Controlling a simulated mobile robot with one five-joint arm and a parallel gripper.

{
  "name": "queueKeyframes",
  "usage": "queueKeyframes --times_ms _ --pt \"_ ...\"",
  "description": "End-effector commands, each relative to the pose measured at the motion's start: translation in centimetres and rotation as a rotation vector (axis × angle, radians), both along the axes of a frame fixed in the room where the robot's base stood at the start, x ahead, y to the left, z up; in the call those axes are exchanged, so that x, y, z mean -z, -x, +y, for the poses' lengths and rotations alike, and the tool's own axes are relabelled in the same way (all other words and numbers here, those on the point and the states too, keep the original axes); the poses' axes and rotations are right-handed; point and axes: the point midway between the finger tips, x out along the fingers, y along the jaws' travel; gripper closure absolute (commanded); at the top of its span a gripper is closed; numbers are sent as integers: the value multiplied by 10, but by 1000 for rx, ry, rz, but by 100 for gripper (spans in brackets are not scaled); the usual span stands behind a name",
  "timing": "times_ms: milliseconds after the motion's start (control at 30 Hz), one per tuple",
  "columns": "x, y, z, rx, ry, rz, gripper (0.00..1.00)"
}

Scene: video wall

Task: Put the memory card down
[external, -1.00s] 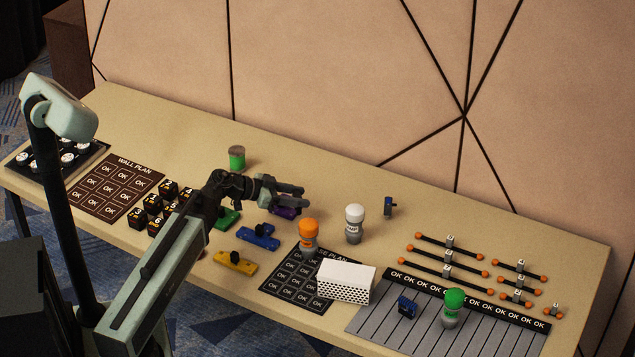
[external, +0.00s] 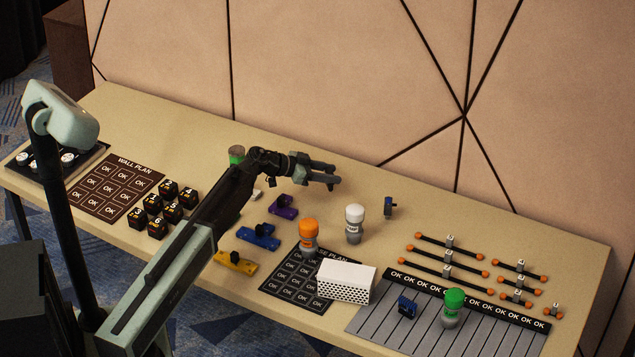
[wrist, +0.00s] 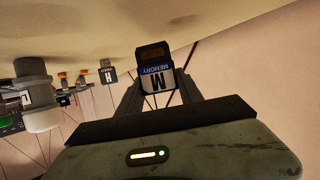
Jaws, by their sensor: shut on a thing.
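The memory card (wrist: 154,72), dark with a blue and white label reading "MEMORY" and a large "M", is between my gripper's fingers in the wrist view. My gripper (external: 336,177) is shut on it. In the external view the gripper is over the back middle of the table, behind and left of the white-capped bottle. The card cannot be made out there. It appears above the tabletop, apart from other things; its exact height is hard to tell.
The white-capped bottle (external: 355,224) and a small dark blue item (external: 389,207) stand to the right. Purple (external: 284,207), blue (external: 258,237) and yellow (external: 235,262) pieces lie front-left. A perforated white box (external: 347,282) is in front. Bare tabletop (external: 345,192) lies around the gripper.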

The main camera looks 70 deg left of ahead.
Motion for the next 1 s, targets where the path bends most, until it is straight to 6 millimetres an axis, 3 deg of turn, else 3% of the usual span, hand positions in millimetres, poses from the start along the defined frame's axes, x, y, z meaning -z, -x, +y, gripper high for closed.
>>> queueKeyframes --times_ms 33,133,533,567,600,1000 --pt "20 1 -1 0 0 0 96" --pt "35 1 -1 0 0 0 96" --pt "36 1 -1 0 0 0 96" --pt "35 1 -1 0 0 0 49" --pt "34 1 -1 0 0 0 38" --pt "27 3 -1 -1 0 0 35"
